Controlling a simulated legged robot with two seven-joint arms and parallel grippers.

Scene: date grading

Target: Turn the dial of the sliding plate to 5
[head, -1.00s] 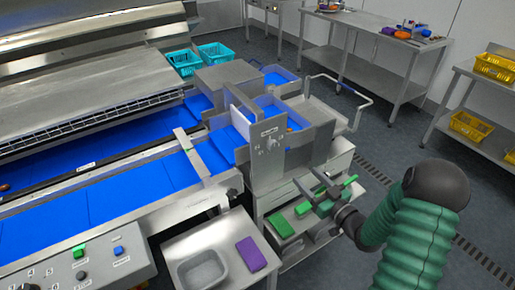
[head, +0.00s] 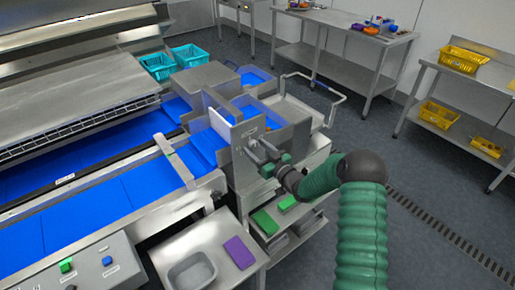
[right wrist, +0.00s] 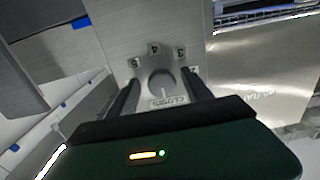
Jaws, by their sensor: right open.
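The dial (right wrist: 160,84) is a round grey knob on an upright metal plate (head: 239,132), with printed numbers around it and a label strip below. In the right wrist view, 3, 4 and 5 are readable; where its pointer stands is hard to tell. My right gripper (right wrist: 162,86) is open, its two dark fingers to either side of the dial; I cannot tell whether they touch it. In the head view my right gripper (head: 260,153) is at the plate's face and hides the dial. My left gripper is not in view.
Blue conveyor belts (head: 85,215) run at the left. Below my right arm is a shelf with green blocks (head: 265,222). A side table (head: 165,256) holds a grey tray (head: 191,273) and a purple block (head: 239,252). Open floor lies to the right.

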